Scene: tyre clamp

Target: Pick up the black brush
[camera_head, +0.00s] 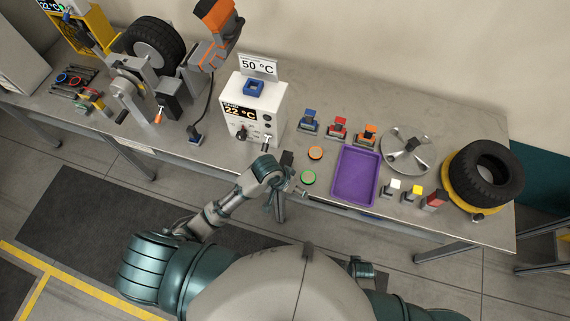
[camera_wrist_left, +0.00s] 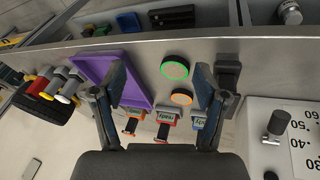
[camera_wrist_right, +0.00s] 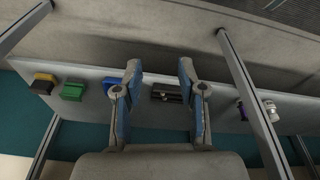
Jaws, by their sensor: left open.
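A black upright block, possibly the black brush, stands at the front edge of the metal table (camera_head: 334,118), right of the white temperature box; it shows in the head view (camera_head: 287,158) and the left wrist view (camera_wrist_left: 228,76). I cannot make out bristles. My left gripper (camera_head: 288,188) is open and empty at the table's front edge, close beside this block. In the left wrist view, the block is just outside the right finger, not between the fingers (camera_wrist_left: 163,78). My right gripper (camera_wrist_right: 160,68) is open and empty, away from the table. Another dark object (camera_wrist_right: 167,93) appears beyond its fingers.
The white temperature box (camera_head: 255,108) stands left of the block.

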